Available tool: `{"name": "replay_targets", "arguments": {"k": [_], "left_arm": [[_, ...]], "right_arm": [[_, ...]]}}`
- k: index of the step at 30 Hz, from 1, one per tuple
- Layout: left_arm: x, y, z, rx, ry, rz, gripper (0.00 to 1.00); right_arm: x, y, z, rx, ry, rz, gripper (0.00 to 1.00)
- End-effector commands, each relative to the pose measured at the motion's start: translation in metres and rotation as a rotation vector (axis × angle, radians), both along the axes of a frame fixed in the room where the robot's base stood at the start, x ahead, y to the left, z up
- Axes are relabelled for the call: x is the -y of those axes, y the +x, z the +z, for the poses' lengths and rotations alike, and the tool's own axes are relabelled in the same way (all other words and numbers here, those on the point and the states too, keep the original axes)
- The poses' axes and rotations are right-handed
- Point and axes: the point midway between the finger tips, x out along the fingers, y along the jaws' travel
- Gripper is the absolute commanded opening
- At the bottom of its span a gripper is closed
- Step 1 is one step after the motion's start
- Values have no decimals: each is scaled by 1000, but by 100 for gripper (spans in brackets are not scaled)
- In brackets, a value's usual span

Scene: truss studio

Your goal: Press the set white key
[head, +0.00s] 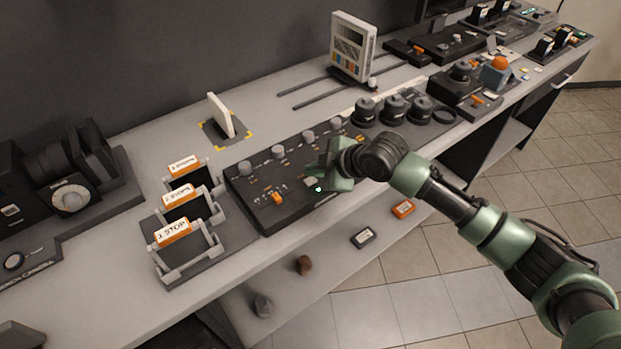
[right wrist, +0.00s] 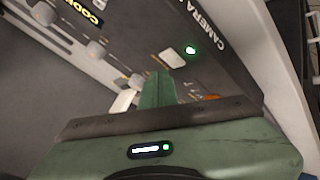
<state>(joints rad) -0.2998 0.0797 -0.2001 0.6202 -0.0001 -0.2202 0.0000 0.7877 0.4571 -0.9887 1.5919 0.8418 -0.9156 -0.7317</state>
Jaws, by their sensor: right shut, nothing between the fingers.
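A dark control panel (head: 262,200) lies on the bench in the middle of the head view. A pale white key (head: 310,181) sits near its front right corner, beside a lit green lamp (head: 318,189). The right wrist view shows the white key (right wrist: 172,58) and the lamp (right wrist: 190,50) just beyond the fingertips. My right gripper (head: 322,176) is shut and empty, pointing down at the panel close to the key. In the right wrist view its green fingers (right wrist: 157,88) partly cover the panel. Whether they touch the key I cannot tell. My left gripper is not in view.
Several grey knobs (head: 278,152) line the panel's back edge, and an orange switch (head: 277,197) stands on it. Round black lens-like pieces (head: 395,107) stand to the right. A rack of orange-and-white cartridges (head: 178,194) stands left. A lower shelf (head: 330,262) holds small items.

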Motion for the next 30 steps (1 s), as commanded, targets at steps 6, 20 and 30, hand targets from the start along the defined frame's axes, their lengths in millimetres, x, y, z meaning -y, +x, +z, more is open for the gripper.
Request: {"name": "replay_targets", "arguments": {"k": [6,20,30], "left_arm": [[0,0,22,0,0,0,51],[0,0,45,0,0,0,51],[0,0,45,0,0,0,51]], "right_arm": [[0,0,24,1,1,0,0],[0,0,49,0,0,0,0],[0,0,49,0,0,0,0]]}}
